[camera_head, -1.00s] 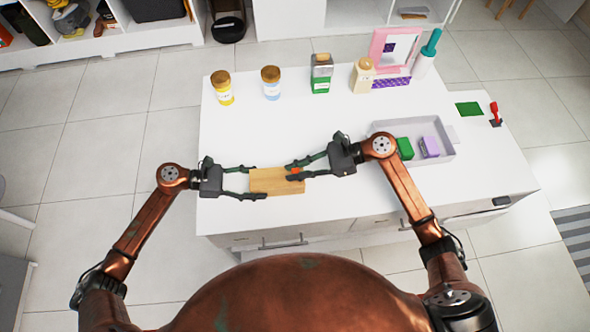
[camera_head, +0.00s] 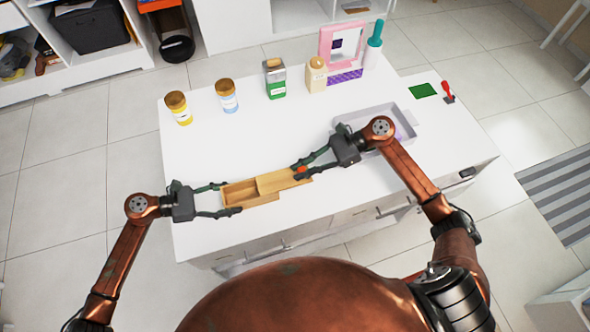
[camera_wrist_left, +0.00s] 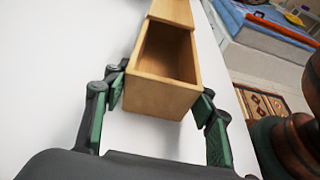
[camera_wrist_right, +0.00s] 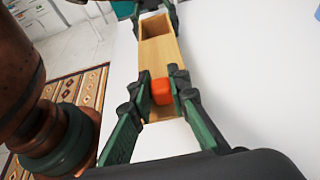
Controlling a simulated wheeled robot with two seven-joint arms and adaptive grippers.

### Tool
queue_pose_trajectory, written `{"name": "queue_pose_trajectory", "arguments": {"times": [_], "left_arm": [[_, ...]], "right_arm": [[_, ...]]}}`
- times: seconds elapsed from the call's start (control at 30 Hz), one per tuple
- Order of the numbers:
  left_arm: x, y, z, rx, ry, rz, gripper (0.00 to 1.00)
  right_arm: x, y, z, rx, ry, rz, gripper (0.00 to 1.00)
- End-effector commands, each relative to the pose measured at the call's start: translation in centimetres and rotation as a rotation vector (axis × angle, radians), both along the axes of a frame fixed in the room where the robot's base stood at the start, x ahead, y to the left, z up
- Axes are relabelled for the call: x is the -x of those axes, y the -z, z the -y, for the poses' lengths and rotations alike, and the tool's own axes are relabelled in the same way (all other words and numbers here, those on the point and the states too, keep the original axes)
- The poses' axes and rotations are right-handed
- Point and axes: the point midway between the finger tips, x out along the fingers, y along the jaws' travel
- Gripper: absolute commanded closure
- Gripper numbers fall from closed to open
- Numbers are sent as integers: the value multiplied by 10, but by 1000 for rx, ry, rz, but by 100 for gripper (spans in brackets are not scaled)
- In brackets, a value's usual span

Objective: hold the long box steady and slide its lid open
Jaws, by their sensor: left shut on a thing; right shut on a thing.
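The long wooden box (camera_head: 238,195) lies on the white counter near its front edge. Its left half is open and looks empty in the left wrist view (camera_wrist_left: 165,90). The wooden lid (camera_head: 275,181) covers the right part and sticks out toward my right gripper. My left gripper (camera_head: 228,199) is shut on the left end of the box, one finger on each side. My right gripper (camera_head: 301,173) is shut on the orange knob of the lid; the knob (camera_wrist_right: 161,91) sits between its fingers in the right wrist view. My right arm partly hides the grey tray.
A grey tray (camera_head: 424,121) stands right of the box, behind my right arm. Jars (camera_head: 179,108), bottles and a pink frame (camera_head: 341,42) stand along the back. A green square (camera_head: 422,90) and a red-handled item (camera_head: 447,92) are at the right. The counter's middle is clear.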

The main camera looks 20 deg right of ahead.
Motion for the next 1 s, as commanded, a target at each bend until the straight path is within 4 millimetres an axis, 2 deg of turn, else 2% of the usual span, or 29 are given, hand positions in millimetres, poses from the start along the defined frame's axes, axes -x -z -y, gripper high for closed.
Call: {"name": "queue_pose_trajectory", "arguments": {"times": [0.1, 0.13, 0.4, 0.77, 0.87, 1.0], "left_arm": [[-2, 2, -4, -7, -7, -1, 68], [-2, 2, -4, -7, -7, -1, 68], [-1, 2, -3, -6, -6, -1, 68], [-1, 2, -2, -5, -3, -1, 68], [-1, 2, -2, -5, -3, -1, 68], [0, 2, -2, -5, -3, -1, 68]], "right_arm": [[-2, 0, 4, 5, 6, 0, 100], [-2, 0, 4, 5, 6, 0, 83], [-1, 0, 2, 4, 4, 0, 65], [-1, -2, 8, 4, 4, 0, 65], [-1, -7, 21, 7, 4, 0, 65], [0, -17, 47, 7, 6, -2, 65]]}}
